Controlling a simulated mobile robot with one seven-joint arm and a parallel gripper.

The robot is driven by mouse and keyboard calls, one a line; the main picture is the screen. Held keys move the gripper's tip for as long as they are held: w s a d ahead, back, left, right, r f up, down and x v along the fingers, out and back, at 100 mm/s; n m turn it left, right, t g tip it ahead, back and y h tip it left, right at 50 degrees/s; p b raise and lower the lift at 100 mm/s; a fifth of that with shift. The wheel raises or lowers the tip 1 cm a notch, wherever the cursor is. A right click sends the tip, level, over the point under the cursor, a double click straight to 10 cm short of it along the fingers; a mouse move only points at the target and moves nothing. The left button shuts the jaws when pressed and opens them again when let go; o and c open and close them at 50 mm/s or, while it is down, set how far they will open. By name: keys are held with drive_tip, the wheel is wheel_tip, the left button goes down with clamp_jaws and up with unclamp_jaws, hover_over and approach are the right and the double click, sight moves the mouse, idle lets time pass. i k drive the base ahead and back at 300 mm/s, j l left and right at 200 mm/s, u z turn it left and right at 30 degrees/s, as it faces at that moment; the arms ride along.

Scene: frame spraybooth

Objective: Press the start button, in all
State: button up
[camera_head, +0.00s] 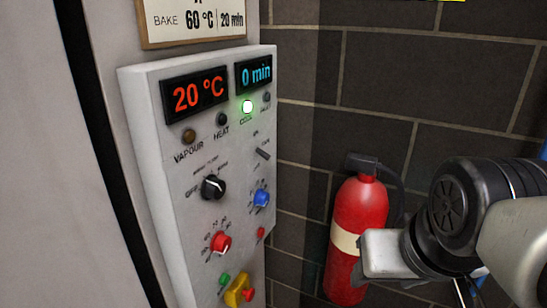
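The control panel (188,240) is a pale box with lamps, knobs and buttons, on the left of the view. A small green button (223,279), likely the start button, sits low on it; its label is too small to read. A red button on a yellow block (238,291) is just right of it. The red display (195,94) reads 20 °C and the blue display (255,74) reads 0 min. The COOL lamp (247,107) glows green. My gripper (362,262) is right of the panel, apart from it; its fingers are too unclear to judge.
A red fire extinguisher (362,205) stands by the brick wall (400,85), partly behind my gripper. The panel also has a black selector knob (213,188), a red knob (221,243) and a blue knob (261,198). A sign (197,20) above reads BAKE 60 °C, 20 min.

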sight(224, 278)
drive_tip(key=u, duration=1.1)
drive_tip(key=k+j+z, duration=0.2)
drive_tip(key=j+z, duration=0.15)
drive_tip(key=j, duration=0.2)
drive_tip(key=k, duration=0.05)
